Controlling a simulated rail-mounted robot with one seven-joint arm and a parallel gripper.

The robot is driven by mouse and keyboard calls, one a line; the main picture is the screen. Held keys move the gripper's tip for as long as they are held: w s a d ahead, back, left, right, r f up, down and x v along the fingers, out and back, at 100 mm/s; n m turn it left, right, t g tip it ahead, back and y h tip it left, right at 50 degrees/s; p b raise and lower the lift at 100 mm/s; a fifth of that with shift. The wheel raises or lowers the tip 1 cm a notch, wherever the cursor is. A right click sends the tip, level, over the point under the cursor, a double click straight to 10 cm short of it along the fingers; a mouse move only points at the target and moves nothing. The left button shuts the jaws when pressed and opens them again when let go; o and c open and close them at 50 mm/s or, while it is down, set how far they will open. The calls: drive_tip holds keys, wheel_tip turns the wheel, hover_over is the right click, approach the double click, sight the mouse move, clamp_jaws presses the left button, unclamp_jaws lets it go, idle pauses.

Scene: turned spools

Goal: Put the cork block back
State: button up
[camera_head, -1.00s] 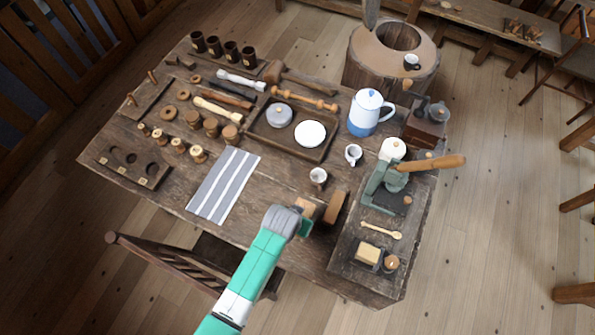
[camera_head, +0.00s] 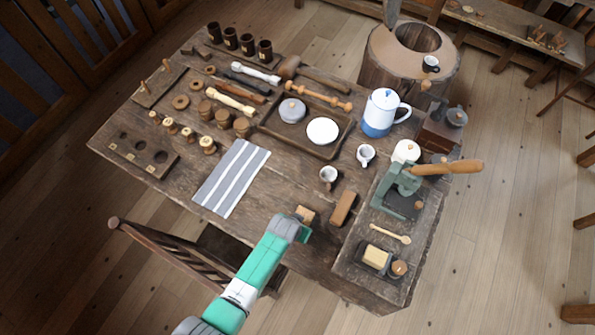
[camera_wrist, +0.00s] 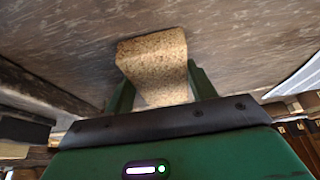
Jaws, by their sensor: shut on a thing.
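The cork block (camera_wrist: 155,62) is a speckled tan block held between the two green fingers in the wrist view. In the head view the cork block (camera_head: 306,214) shows as a small tan piece at the end of my arm, near the table's front edge. My gripper (camera_head: 303,229) is shut on it; it also shows in the wrist view (camera_wrist: 160,88). The block's lower part is hidden by the gripper. I cannot tell whether it touches the table.
A brown block (camera_head: 342,208) lies just right of my gripper. A striped cloth (camera_head: 231,178) lies to the left, a small mug (camera_head: 328,174) behind. On the right a board (camera_head: 355,258) bears a green press (camera_head: 393,187). A chair (camera_head: 185,260) stands at the front edge.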

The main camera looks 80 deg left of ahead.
drive_tip(key=shift+f, duration=0.1)
drive_tip(key=shift+f, duration=0.15)
drive_tip(key=o, duration=1)
drive_tip(key=p+v, duration=0.2)
drive_tip(key=v, duration=1)
drive_tip(key=shift+r+p, duration=0.25)
drive_tip(key=shift+p, duration=0.15)
